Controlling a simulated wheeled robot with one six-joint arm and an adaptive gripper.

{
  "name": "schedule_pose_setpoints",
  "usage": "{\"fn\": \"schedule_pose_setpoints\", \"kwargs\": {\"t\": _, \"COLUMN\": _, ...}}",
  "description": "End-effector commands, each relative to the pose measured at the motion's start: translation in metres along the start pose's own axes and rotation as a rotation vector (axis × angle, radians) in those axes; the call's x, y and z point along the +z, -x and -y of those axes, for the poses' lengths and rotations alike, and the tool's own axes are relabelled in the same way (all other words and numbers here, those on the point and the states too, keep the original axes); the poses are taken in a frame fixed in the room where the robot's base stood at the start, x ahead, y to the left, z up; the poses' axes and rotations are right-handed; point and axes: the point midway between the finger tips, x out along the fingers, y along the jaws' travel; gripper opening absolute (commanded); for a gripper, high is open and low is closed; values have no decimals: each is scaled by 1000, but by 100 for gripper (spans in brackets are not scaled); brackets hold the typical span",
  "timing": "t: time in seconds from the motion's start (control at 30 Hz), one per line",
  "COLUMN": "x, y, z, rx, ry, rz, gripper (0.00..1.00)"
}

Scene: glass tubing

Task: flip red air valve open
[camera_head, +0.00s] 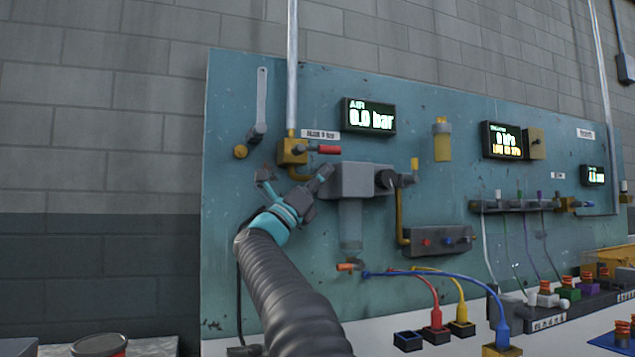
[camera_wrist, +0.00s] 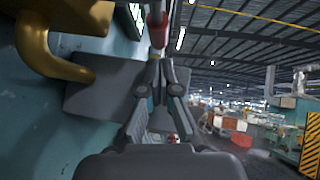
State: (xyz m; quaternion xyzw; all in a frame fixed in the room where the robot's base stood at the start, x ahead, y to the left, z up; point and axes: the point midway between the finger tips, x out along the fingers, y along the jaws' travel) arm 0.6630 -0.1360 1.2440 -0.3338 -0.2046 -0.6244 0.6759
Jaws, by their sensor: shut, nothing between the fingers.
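The red air valve has a brass body (camera_head: 291,152) on the teal panel, below a vertical metal pipe. Its red-sleeved lever (camera_head: 328,149) points right, roughly horizontal, across the pipe line. The red lever end also shows at the top of the wrist view (camera_wrist: 158,30). My gripper (camera_head: 325,171) is shut and empty, just below the lever. In the wrist view the closed fingertips (camera_wrist: 159,66) sit close under the red end; I cannot tell whether they touch it. The air display (camera_head: 370,116) reads 0.0 bar.
A grey regulator block (camera_head: 358,180) with a black knob is close right of my gripper. A curved brass pipe (camera_wrist: 38,45) is at the left in the wrist view. Hoses and connectors fill the lower right.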

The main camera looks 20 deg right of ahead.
Motion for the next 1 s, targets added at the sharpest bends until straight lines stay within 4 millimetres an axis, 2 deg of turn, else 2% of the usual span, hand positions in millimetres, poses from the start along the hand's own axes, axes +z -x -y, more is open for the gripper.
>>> {"fn": "schedule_pose_setpoints", "kwargs": {"t": 0.03, "x": 6, "y": -6, "z": 1, "rx": -1, "ry": -2, "rz": 0, "gripper": 0}}
{"fn": "schedule_pose_setpoints", "kwargs": {"t": 0.2, "x": 13, "y": -13, "z": 0, "rx": -1, "ry": 1, "rz": 0, "gripper": 0}}
{"fn": "schedule_pose_setpoints", "kwargs": {"t": 1.0, "x": 15, "y": -22, "z": 2, "rx": -1, "ry": 1, "rz": 0, "gripper": 0}}
